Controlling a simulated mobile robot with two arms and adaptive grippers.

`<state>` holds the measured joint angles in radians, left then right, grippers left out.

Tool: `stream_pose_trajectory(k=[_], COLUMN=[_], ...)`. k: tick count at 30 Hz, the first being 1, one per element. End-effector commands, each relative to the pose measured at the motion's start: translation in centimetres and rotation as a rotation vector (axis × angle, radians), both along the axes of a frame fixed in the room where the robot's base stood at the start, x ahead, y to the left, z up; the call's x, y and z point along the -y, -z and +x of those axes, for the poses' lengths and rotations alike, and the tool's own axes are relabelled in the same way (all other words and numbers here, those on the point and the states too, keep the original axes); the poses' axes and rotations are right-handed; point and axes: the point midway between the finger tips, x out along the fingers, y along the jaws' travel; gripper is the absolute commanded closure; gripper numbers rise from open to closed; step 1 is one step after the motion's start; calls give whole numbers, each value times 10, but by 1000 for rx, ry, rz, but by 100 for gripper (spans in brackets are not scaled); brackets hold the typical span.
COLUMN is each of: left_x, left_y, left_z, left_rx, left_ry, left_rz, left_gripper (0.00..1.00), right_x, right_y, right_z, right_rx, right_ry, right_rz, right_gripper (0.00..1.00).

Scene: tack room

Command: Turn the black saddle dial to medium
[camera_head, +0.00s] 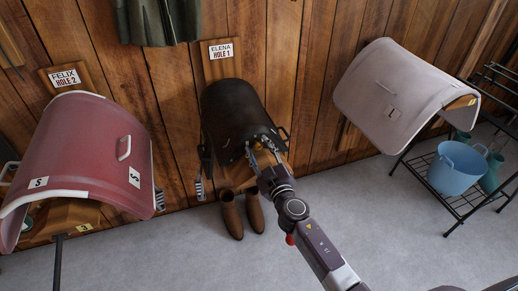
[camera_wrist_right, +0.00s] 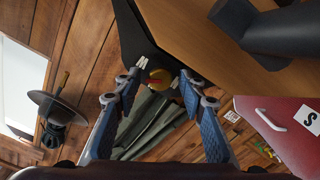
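The black saddle (camera_head: 232,112) sits on a wall rack under the sign "ELENA HOLE 1" in the middle of the head view. My right gripper (camera_head: 262,148) is at its lower right edge. In the right wrist view my right gripper (camera_wrist_right: 160,84) is open, its two blue-padded fingers spread. A round yellow dial with a red mark (camera_wrist_right: 160,78) shows between the fingertips, against the dark saddle underside; I cannot tell whether a finger touches it. Small white marks (camera_wrist_right: 142,62) sit beside the dial. The dial is hidden in the head view. My left gripper is not in view.
A red saddle (camera_head: 85,150) hangs at left and a pale saddle (camera_head: 400,90) at right. Brown boots (camera_head: 231,215) stand below the black saddle. A blue bucket (camera_head: 455,170) is on a black rack at right. The grey floor in front is mostly clear.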

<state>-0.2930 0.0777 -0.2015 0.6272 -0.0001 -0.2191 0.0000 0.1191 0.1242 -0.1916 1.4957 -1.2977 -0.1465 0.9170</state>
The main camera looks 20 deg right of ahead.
Motion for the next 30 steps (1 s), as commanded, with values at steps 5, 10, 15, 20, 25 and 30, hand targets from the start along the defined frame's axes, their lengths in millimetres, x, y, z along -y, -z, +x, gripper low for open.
stream_pose_trajectory(k=[5, 10, 15, 20, 25, 30], left_x=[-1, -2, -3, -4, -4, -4], left_y=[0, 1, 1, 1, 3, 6], left_z=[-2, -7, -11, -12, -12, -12], left_rx=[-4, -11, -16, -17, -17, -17], left_ry=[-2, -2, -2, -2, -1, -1], left_rz=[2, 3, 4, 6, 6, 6], left_gripper=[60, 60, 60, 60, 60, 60], right_x=[0, 0, 0, 0, 0, -1], right_y=[0, 0, 0, 0, 1, 2], right_z=[0, 0, 0, -1, -1, -1], right_rx=[0, 0, 0, 0, 2, 6], right_ry=[0, 0, 0, 0, 0, 0], right_rz=[0, 0, 0, -14, -68, -177], right_gripper=[71, 90, 100, 100, 100, 100])
